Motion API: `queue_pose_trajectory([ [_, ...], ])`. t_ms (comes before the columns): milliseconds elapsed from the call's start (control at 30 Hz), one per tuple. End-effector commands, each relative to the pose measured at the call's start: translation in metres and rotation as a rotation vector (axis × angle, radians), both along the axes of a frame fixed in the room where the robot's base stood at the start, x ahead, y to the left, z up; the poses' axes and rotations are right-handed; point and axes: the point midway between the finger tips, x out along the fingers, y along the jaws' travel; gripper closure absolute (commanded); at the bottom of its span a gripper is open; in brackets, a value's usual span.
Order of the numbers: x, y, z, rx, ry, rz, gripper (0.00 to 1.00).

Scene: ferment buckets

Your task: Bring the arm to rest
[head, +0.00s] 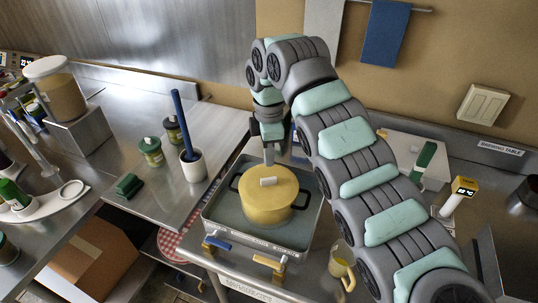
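My arm (345,150) reaches from the lower right up and over, with its end hanging down above the sink basin. My gripper (268,154) points down just behind and above a yellow lidded pot (266,207). The fingers look small and dark, and I cannot tell whether they are open or shut. No held object is clear. Whether the gripper touches the lid is unclear.
Left of the basin stand a white cup (193,166) with a blue-handled tool, green-lidded jars (152,152) and a green block (129,186). A yellow-topped instrument (458,195) stands right. Towels (386,34) hang behind.

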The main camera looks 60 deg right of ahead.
Motion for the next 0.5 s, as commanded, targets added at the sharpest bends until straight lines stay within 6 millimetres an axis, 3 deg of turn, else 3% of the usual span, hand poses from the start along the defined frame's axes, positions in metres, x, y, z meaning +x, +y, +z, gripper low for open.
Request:
queue_pose_trajectory([
  [500, 0.0, 0.0, -0.017, 0.0, 0.0, 0.0, 1.0],
])
